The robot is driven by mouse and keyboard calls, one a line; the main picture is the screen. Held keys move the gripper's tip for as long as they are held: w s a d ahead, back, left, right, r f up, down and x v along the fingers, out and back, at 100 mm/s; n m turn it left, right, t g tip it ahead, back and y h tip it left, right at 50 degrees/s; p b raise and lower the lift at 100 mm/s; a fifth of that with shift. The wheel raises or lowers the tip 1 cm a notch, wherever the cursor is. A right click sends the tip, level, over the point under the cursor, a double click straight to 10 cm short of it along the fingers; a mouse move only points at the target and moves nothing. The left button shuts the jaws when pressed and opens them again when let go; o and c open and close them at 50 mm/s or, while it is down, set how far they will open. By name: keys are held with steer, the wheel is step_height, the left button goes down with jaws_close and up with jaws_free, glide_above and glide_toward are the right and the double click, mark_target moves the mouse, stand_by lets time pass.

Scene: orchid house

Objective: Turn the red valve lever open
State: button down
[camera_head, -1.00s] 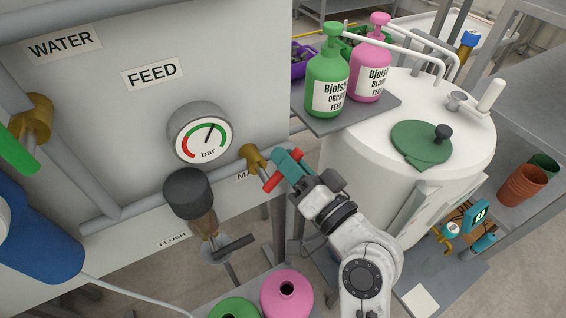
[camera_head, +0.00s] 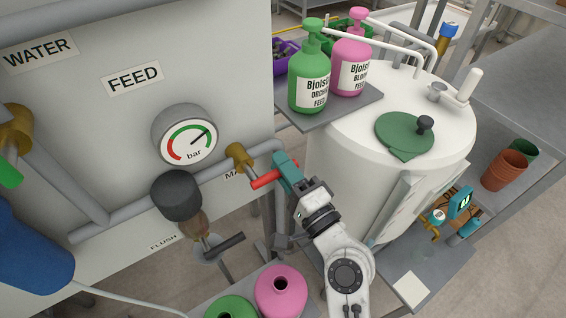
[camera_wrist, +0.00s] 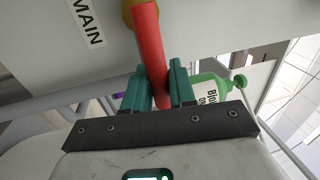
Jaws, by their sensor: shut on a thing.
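The red valve lever (camera_head: 265,180) sticks out from the brass valve (camera_head: 240,157) on the grey feed pipe, below and right of the gauge. In the wrist view the red lever (camera_wrist: 150,48) runs from the brass valve down between my two teal fingers. My gripper (camera_head: 284,171) is shut on the lever's outer part, with a finger on each side. In the head view the lever points right and a little up from its left end. The "MAIN" label (camera_wrist: 85,21) is beside the valve, partly hidden in the head view.
A pressure gauge (camera_head: 186,137) is above the pipe. A shelf (camera_head: 330,112) with green and pink pump bottles is above right, beside a white tank (camera_head: 440,150). A pink bottle (camera_head: 281,291) stands below.

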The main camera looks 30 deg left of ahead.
steer(key=shift+f+m, duration=0.25)
steer(key=shift+m, duration=0.05)
steer(key=c, duration=1.1)
jaws_free()
steer(key=shift+d, duration=0.1)
steer(key=b+v, duration=0.2)
steer(key=v, duration=0.8)
steer(key=shift+s+d+b, duration=0.15)
steer(key=shift+d+b, duration=0.15)
steer(key=s+d+f+n+g+h, duration=0.1)
steer(key=s+d+f+n+h, duration=0.15)
steer(key=d+f+h, duration=0.55)
steer(key=s+d+f+n+g+h, duration=0.1)
steer(key=s+d+f+n+h, duration=0.2)
steer(key=d+f, duration=0.9)
steer(key=s+d+g+h, duration=0.1)
steer(key=s+d+h, duration=0.1)
steer(key=s+d, duration=0.2)
steer(key=s+d+f+g+h, duration=0.1)
steer(key=s+d+g+h, duration=0.1)
steer(key=s+d, duration=0.3)
steer(key=s+d+m+g+h, duration=0.1)
steer(key=s+d+h, duration=0.3)
steer(key=d, duration=0.6)
steer(key=shift+s+f+g, duration=0.15)
steer(key=shift+f+g, duration=0.15)
steer(key=shift+f, duration=0.1)
